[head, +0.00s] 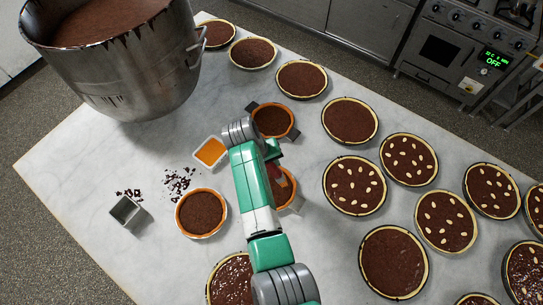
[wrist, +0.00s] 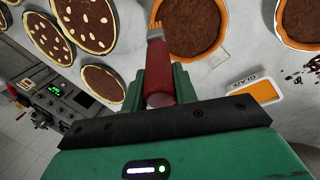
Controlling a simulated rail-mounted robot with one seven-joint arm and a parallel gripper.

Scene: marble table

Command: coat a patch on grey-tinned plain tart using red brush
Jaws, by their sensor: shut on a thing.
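My gripper (wrist: 164,88) is shut on the red brush (wrist: 164,68). The brush's metal collar and bristles point toward the top of the wrist view, over the left edge of a plain orange-rimmed tart (wrist: 192,28). I cannot tell whether the bristles touch it. In the head view this tart (head: 289,184) is partly hidden by my arm; its tin has pale greyish tabs. Another plain orange-rimmed tart (head: 273,121) sits behind it in a darker grey tin. A third plain tart (head: 201,212) is in a white tin. No glaze patch shows on the visible tops.
A white tray of orange glaze (head: 210,151) is left of my arm, labelled in the wrist view (wrist: 252,92). Chocolate bits (head: 178,184) and a small metal tin (head: 127,212) lie farther left. A large pot (head: 135,75) stands at the back left. Several pale-rimmed tarts fill the right.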

